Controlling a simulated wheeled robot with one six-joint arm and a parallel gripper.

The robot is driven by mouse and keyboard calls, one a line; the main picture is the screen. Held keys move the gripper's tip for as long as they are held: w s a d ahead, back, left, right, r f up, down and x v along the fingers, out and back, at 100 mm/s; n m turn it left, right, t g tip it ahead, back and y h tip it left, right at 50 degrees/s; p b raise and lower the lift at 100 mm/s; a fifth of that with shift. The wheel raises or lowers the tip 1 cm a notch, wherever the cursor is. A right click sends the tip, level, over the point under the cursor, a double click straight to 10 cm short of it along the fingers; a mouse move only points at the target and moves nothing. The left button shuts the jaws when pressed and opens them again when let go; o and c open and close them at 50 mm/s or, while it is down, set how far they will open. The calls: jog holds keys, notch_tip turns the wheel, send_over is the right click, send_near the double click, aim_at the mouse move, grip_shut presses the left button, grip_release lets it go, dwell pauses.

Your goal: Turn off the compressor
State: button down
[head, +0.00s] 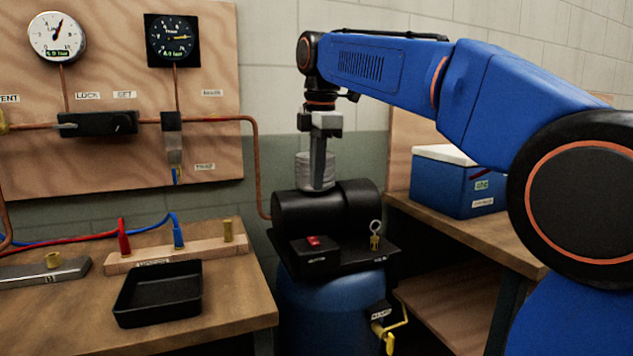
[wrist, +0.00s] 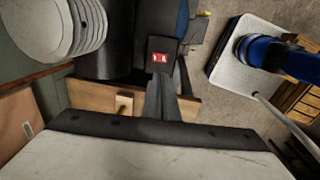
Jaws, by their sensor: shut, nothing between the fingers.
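The compressor (head: 325,209) is a black cylinder on a blue tank (head: 330,300). A black switch box (head: 316,262) with a red rocker switch (head: 313,241) sits at its front. The red switch also shows in the wrist view (wrist: 160,58), just beyond my fingertips. My gripper (head: 318,186) points down, shut and empty, above the compressor's body in the head view. It also shows in the wrist view (wrist: 166,84). I cannot tell the exact gap between the fingertips and the switch. The rocker's position is too small to read.
A ribbed pale cylinder (head: 315,170) stands on the compressor close behind my gripper. A key-like ring (head: 376,228) stands right of the switch, and a yellow valve handle (head: 388,330) is below. Benches with a black tray (head: 158,293) and a blue cooler (head: 450,184) flank the compressor.

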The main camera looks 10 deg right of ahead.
jog(key=shift+w+a+r, duration=0.1)
jog(key=shift+w+r, duration=0.05)
jog(key=shift+w, duration=0.45)
send_over(312, 238)
jog(key=f, duration=1.2)
jog(key=shift+s+f, duration=0.2)
jog(key=shift+s, duration=0.2)
jog(key=shift+w+f, duration=0.1)
jog(key=shift+f, duration=0.65)
